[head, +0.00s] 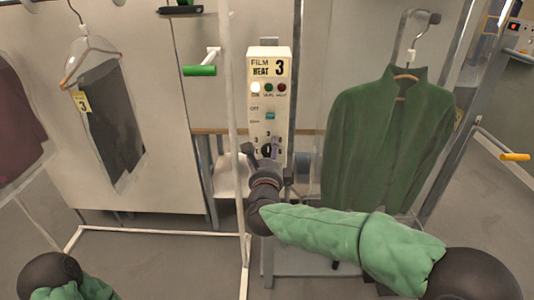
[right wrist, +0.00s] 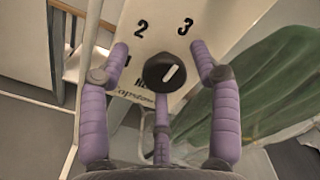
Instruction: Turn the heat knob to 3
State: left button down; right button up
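The heat knob (right wrist: 163,72) is round and black with a white pointer line, low on the white control panel (head: 285,101). In the right wrist view its line slants up and right, roughly toward the printed 3; a 2 stands at upper left. My right gripper (right wrist: 160,52) is open, its purple fingers spread on both sides of the knob with visible gaps. A third finger shows below the knob, and I cannot tell whether it touches. In the head view my right gripper (head: 266,149) partly covers the knob area.
A sign reading FILM HEAT 3 (head: 268,68) tops the panel, above a lit white lamp (head: 255,87). A green jacket (head: 385,135) hangs right of the panel. A white rail post (head: 233,110) and a green handle (head: 200,71) stand left. A bagged dark garment (head: 108,120) hangs farther left.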

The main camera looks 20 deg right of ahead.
jog(key=shift+d, duration=0.1)
jog(key=v, duration=1.2)
